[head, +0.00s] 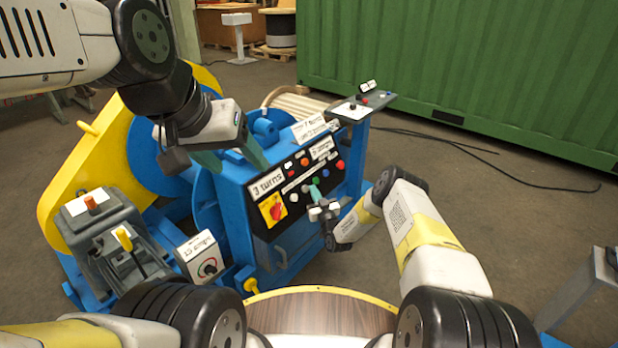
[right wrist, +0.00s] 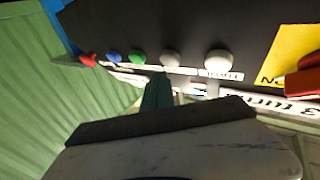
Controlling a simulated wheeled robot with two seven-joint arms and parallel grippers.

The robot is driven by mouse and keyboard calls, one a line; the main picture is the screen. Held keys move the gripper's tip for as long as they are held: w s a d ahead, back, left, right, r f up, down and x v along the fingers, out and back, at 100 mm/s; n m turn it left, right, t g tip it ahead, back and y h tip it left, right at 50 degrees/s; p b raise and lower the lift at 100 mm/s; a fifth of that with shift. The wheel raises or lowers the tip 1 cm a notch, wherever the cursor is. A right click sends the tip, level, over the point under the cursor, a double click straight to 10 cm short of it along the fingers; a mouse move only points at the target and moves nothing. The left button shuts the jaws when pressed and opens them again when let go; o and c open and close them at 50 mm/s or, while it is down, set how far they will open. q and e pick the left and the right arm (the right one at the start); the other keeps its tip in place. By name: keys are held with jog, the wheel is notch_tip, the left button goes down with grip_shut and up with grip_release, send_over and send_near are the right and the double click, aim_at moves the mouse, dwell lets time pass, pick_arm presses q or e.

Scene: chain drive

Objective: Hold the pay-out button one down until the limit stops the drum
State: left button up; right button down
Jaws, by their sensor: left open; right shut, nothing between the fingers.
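The black control panel (head: 297,186) on the blue machine carries a row of buttons: two white, one green, one blue, one red. Their labels are too small to read, so I cannot tell which is pay-out. The right wrist view shows the white buttons (right wrist: 217,62), green button (right wrist: 137,56), blue button (right wrist: 114,57) and red button (right wrist: 88,59). My right gripper (head: 315,192) is shut and empty, its green fingertips (right wrist: 158,78) close to the panel near the green and inner white buttons; contact cannot be told. My left gripper (head: 232,163) is open above the machine's left part.
A red knob on a yellow plate (head: 273,209) sits at the panel's left end. A grey lever box (head: 105,235) and a small white knob box (head: 203,257) stand left.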

jog(key=shift+s+d+r, duration=0.55)
jog(key=shift+s+d, duration=0.15)
jog(key=shift+d, duration=0.2)
jog(key=shift+s+d+r, duration=0.55)
jog(key=shift+s+d, duration=0.1)
jog(key=shift+d, duration=0.25)
jog(key=w+d+r+n+g+h, duration=0.1)
jog(key=w+d+r+g, duration=0.1)
jog(key=r, duration=0.8)
jog(key=w+d+r+g, duration=0.1)
jog(key=w+r+g, duration=0.15)
jog(key=r, duration=0.75)
jog(key=s+d+r+m+g+h, duration=0.1)
jog(key=s+d+r, duration=0.2)
jog(key=s+r, duration=0.35)
jog(key=s+d+r+g+h, duration=0.1)
jog(key=s+d+r+h, duration=0.15)
jog(key=r, duration=0.65)
jog(key=s+d+r+m+g, duration=0.15)
jog(key=s+r, duration=0.25)
jog(key=s, duration=0.6)
jog(key=s+d+r+m+g, duration=0.1)
jog(key=s+d+r, duration=0.25)
jog(key=s, duration=0.75)
jog(key=s+f+m+g, duration=0.1)
jog(key=s+g, duration=0.2)
jog(key=s, duration=1.7)
jog(key=shift+a+m, duration=0.35)
